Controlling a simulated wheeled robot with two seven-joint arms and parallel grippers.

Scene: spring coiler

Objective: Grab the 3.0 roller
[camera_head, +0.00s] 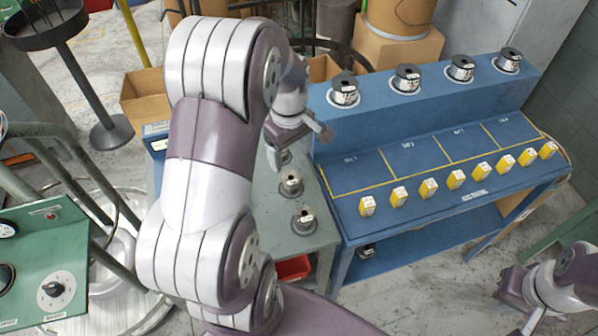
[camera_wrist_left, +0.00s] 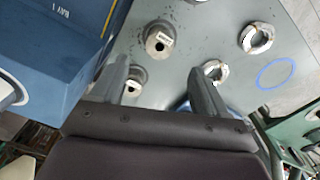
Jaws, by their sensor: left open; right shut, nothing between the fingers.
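Several small metal rollers stand on the grey-green table top left of the blue bench, including a front roller (camera_head: 303,221) and one behind it (camera_head: 290,183). In the left wrist view one roller with a pale label (camera_wrist_left: 158,40) lies beyond the fingers, with others to its right (camera_wrist_left: 256,38) and (camera_wrist_left: 215,70). Their markings are too small to read, so I cannot tell which is 3.0. My left gripper (camera_head: 306,130) is open and empty above this table; its spread fingers (camera_wrist_left: 160,90) also show in the wrist view. My right gripper (camera_head: 520,288) is shut and empty at lower right.
The blue bench (camera_head: 400,215) stands right of the rollers, with several yellow-and-white blocks along its front and wire spools (camera_head: 405,79) on its raised back shelf. A red bin (camera_head: 293,269) sits below the grey-green table. A green control panel (camera_head: 40,262) stands at left.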

